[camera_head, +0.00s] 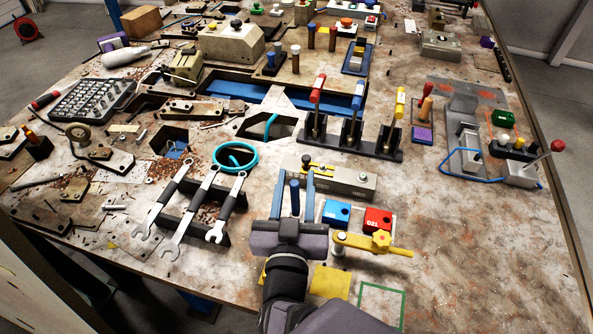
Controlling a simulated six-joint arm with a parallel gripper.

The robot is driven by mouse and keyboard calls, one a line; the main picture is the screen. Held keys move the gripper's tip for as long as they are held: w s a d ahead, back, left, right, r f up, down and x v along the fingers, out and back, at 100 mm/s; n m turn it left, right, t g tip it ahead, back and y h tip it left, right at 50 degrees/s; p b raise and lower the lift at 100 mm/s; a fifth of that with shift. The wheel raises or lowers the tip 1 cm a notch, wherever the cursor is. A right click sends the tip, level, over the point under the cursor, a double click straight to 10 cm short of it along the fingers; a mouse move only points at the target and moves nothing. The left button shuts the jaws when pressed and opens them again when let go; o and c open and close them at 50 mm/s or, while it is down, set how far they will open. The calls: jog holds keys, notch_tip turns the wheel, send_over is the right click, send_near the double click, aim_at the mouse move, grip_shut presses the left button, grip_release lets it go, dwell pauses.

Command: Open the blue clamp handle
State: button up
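The blue clamp handle (358,96) stands upright in the middle of a row of three clamps on a long dark base (375,149). A red handle (317,89) stands to its left and a yellow handle (400,101) to its right. My gripper (295,172) is open in the lower middle, its two blue-grey fingers pointing away from the camera. It is below and to the left of the blue handle in the picture, apart from it. A dark blue cylinder (295,196) shows between the fingers; I cannot tell whether they touch it.
A grey metal block (352,184) lies between my gripper and the clamp row. Blue (336,213) and red (378,221) blocks and a yellow clamp (358,243) are right of my gripper. Wrenches (190,208) lie left on a dark rack.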

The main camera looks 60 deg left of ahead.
jog(key=shift+x, duration=1.15)
jog(key=shift+c, duration=0.7)
grip_shut()
jog(key=shift+p, duration=0.5)
jog(key=w+a+f+g+h+p, duration=0.1)
jog(key=f+g+h+p, duration=0.1)
jog(key=p, duration=0.6)
jog(key=w+a+f+m+g+h+p, duration=0.1)
jog(key=f+g+h+p, duration=0.1)
jog(key=p, duration=0.7)
jog(key=w+a+f+g+h+p, duration=0.2)
jog(key=h+p, duration=0.2)
jog(key=p, duration=0.5)
jog(key=shift+m+g+h, duration=0.3)
jog(key=shift+g, duration=0.1)
jog(key=shift+f+p, duration=0.35)
jog(key=shift+p, duration=0.4)
